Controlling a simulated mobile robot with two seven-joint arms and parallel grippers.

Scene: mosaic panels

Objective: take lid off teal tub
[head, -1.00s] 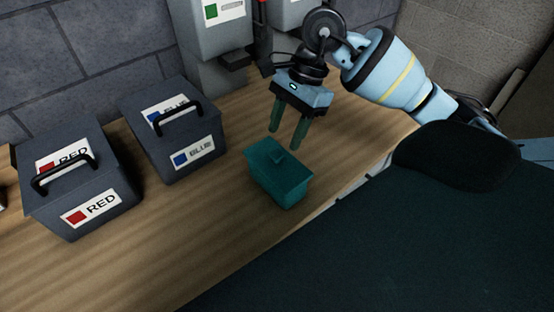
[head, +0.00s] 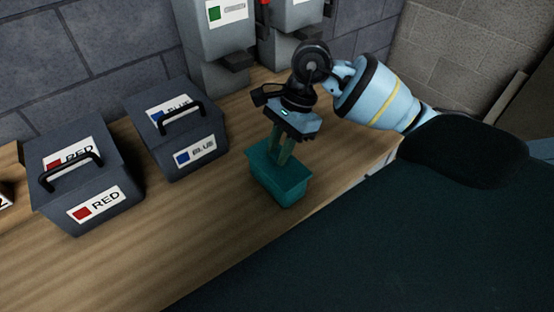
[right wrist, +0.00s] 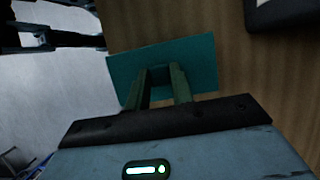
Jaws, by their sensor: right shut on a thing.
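The teal tub (head: 280,188) stands upright on the wooden counter, right of the dark boxes in the head view. Its teal lid (head: 294,174) lies on top of it, and the lid also shows in the right wrist view (right wrist: 200,62). My right gripper (head: 280,160) points down over the lid and is shut on the lid's small knob, which the fingers mostly hide. In the right wrist view the fingers (right wrist: 160,75) meet the middle of the lid. I see no clear gap between lid and tub. My left gripper is not in view.
A dark box labelled RED (head: 82,185) and one labelled BLUE (head: 178,130), both with black handles, stand to the left. Grey dispensers (head: 222,45) stand behind, by the wall. The counter (head: 190,235) in front of the boxes is clear.

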